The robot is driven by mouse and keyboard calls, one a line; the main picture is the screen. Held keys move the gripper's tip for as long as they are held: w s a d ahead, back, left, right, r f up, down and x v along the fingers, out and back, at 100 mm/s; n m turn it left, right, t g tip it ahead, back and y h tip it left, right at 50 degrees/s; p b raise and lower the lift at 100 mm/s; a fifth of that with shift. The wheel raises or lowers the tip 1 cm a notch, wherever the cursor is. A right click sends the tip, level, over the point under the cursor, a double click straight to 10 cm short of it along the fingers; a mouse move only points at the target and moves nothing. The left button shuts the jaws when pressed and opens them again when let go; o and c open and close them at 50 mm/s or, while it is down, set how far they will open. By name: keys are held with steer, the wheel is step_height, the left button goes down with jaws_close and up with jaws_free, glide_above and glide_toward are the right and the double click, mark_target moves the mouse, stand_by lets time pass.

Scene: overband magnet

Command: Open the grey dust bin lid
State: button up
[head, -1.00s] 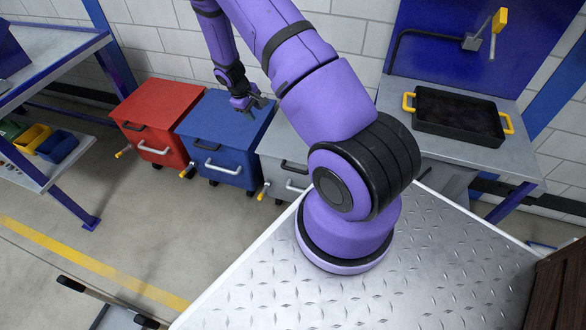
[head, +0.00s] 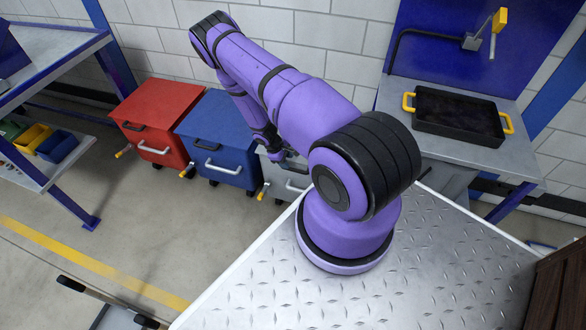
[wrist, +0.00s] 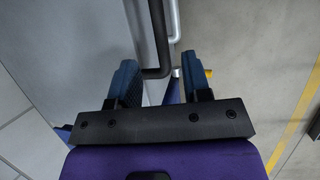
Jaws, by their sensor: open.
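The grey dust bin (head: 277,178) stands right of the blue bin, largely hidden behind my arm in the head view. Its grey lid (wrist: 88,40) fills the left part of the wrist view. The lid's black handle (wrist: 153,45) comes down from the top of the wrist view and bends to the left between my fingers. A silver handle (wrist: 174,20) runs beside it on the bin's front. My gripper (wrist: 160,70) is open, one finger each side of the black handle's bend. I cannot tell how deep the handle sits, or whether either finger touches it.
The blue bin (head: 217,135) and the red bin (head: 158,110) stand to the left. A bench with a black tray (head: 455,115) is at the right. A yellow-ended lever (wrist: 208,72) sticks out by the right finger. Open floor (head: 120,230) lies in front.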

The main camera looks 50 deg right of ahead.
mark_target(294, 169)
steer(key=x, duration=0.6)
steer(key=shift+s+f, duration=0.1)
steer(key=shift+f, duration=0.25)
steer(key=shift+c, duration=0.3)
jaws_close()
